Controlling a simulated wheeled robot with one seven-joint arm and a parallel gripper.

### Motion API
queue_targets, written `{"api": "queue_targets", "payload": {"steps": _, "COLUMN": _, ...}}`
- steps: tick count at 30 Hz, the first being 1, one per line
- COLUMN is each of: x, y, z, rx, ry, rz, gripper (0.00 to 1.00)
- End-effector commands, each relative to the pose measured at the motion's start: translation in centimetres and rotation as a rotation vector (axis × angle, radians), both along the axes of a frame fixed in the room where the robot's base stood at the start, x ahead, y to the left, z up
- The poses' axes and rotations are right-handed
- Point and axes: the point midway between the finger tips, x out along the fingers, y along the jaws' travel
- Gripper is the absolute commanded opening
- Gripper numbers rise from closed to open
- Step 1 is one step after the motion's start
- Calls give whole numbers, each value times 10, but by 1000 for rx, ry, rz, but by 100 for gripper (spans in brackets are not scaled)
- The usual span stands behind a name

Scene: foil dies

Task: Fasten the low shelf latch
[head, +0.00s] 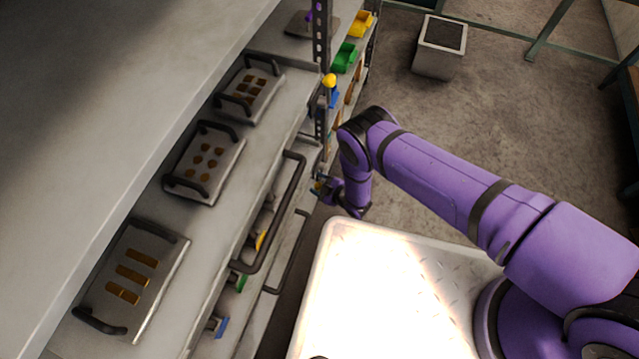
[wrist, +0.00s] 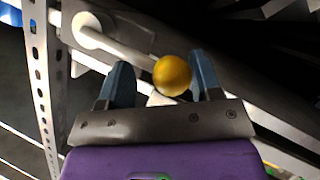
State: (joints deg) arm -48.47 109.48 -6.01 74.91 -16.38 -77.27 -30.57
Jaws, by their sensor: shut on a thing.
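In the wrist view, the latch has a yellow ball knob (wrist: 172,75) on a pale lever (wrist: 125,48), which runs from a round white pivot (wrist: 90,29) at upper left. My gripper (wrist: 163,80) has its two blue-grey fingers on either side of the knob and is shut on it. In the head view, my gripper (head: 322,184) is low beside the shelf's upright, at the end of my purple arm. There the held knob is too small and covered to make out. Whether the latch is fastened cannot be told.
A second yellow knob (head: 329,80) shows higher on the perforated upright (head: 320,45). Dark bar handles (head: 285,215) stick out from the shelf front. Trays with brown pieces (head: 205,160) lie on the shelf. A grey box (head: 439,48) stands on the open floor at the back.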

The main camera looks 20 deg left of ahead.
Motion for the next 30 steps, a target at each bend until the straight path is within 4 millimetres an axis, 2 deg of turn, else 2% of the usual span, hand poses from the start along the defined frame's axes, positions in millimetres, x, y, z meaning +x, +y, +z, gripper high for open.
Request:
{"api": "queue_targets", "payload": {"steps": 9, "x": 5, "y": -5, "z": 14, "rx": 9, "ry": 230, "rz": -9, "gripper": 16}}
{"api": "queue_targets", "payload": {"steps": 20, "x": 5, "y": -6, "z": 15, "rx": 7, "ry": 263, "rz": -9, "gripper": 16}}
{"api": "queue_targets", "payload": {"steps": 21, "x": 5, "y": -7, "z": 15, "rx": 7, "ry": 263, "rz": -9, "gripper": 65}}
{"api": "queue_targets", "payload": {"steps": 23, "x": 5, "y": -6, "z": 15, "rx": 7, "ry": 262, "rz": -8, "gripper": 79}}
{"api": "queue_targets", "payload": {"steps": 24, "x": 5, "y": -6, "z": 15, "rx": 8, "ry": 260, "rz": -7, "gripper": 84}}
{"api": "queue_targets", "payload": {"steps": 30, "x": 5, "y": -4, "z": 17, "rx": 12, "ry": 257, "rz": -4, "gripper": 84}}
